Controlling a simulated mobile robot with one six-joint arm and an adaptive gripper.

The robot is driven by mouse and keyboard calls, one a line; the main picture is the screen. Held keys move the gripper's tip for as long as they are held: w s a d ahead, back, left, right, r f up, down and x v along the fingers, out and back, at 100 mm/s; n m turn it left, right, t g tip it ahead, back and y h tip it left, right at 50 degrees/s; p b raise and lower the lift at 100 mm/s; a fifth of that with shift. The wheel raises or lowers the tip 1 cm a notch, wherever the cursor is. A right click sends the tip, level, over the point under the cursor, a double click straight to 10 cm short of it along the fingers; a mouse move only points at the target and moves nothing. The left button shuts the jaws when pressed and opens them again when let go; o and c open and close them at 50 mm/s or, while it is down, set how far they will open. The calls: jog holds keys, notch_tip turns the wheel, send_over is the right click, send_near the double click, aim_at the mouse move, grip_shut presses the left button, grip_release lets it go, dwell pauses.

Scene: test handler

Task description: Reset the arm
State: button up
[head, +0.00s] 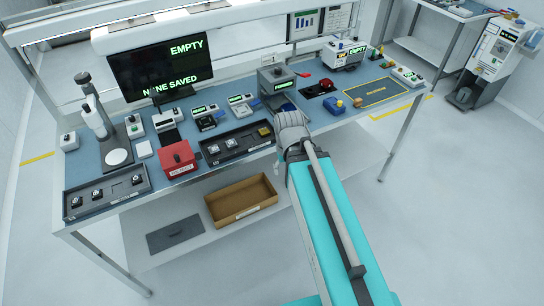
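My arm reaches up from the lower right in the head view, and its grey wrist end (291,128) is over the front edge of the workbench (350,123), right of the middle. The gripper's fingers are hidden behind the wrist, so I cannot tell whether they are open or shut, or hold anything.
A monitor (160,68) reads "EMPTY" and "NONE SAVED". A grey device (276,78) stands just behind the wrist. A black tray (238,142) and a red box (178,159) lie to its left. A brown box (240,201) sits on the lower shelf.

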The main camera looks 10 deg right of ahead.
dwell(0.3)
notch_tip(320, 180, down, 4)
jog(key=b, duration=0.4)
dwell(1.3)
